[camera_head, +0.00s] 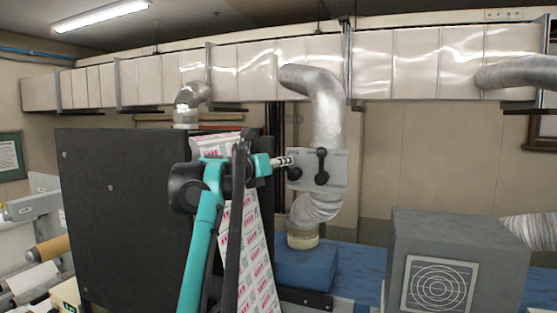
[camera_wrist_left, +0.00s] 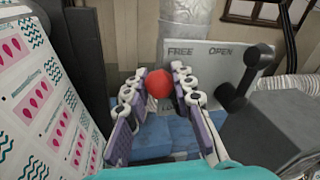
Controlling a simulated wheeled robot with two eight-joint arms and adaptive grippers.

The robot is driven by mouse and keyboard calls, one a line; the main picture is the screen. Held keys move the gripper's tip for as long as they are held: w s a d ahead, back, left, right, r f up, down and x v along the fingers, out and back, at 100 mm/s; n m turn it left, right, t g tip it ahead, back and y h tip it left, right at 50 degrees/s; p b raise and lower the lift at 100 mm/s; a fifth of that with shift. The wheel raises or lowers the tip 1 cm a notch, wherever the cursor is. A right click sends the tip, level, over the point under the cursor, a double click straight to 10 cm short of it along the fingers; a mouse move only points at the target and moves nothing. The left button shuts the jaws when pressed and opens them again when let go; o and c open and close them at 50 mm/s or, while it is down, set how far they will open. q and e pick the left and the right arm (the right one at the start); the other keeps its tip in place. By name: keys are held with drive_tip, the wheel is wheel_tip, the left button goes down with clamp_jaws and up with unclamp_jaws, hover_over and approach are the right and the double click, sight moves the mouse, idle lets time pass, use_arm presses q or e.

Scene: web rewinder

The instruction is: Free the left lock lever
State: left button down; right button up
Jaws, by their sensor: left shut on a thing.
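A pale lock plate (camera_head: 335,168) hangs in front of the silver duct, with two dark levers side by side. In the left wrist view the plate (camera_wrist_left: 203,62) carries the words FREE and OPEN. My left gripper (camera_head: 287,161) reaches the plate's left side, at the left lock lever (camera_head: 294,174). In the left wrist view a red round knob (camera_wrist_left: 159,84) sits between the finger pads of my left gripper (camera_wrist_left: 161,88), which is shut on it. The rest of that lever is hidden there. The right lever (camera_wrist_left: 233,96) is black and stands apart from the fingers. My right gripper is not in view.
A large black panel (camera_head: 125,210) stands left of my arm, with a printed web (camera_head: 252,255) beside it. A grey box with a round grille (camera_head: 450,245) stands at the lower right. A flexible duct (camera_head: 325,110) runs behind the plate.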

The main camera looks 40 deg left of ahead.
use_arm(q)
drive_tip(key=shift+w+d+r+m+p, duration=0.15)
drive_tip(key=shift+d+r+m+p, duration=0.25)
drive_tip(key=shift+m+p, duration=0.45)
drive_tip(key=shift+d+m+g, duration=0.25)
drive_tip(key=shift+m+g, duration=0.25)
drive_tip(key=shift+m, duration=0.35)
drive_tip(key=c, duration=1.3)
unclamp_jaws()
drive_tip(key=shift+o, duration=0.2)
drive_tip(key=shift+r+y, duration=0.1)
drive_tip(key=shift+y, duration=0.2)
drive_tip(key=s+d+r, duration=0.1)
drive_tip(key=s, duration=1)
drive_tip(key=shift+s+d+r, duration=0.15)
drive_tip(key=shift+s+d, duration=0.1)
drive_tip(key=shift+s, duration=0.05)
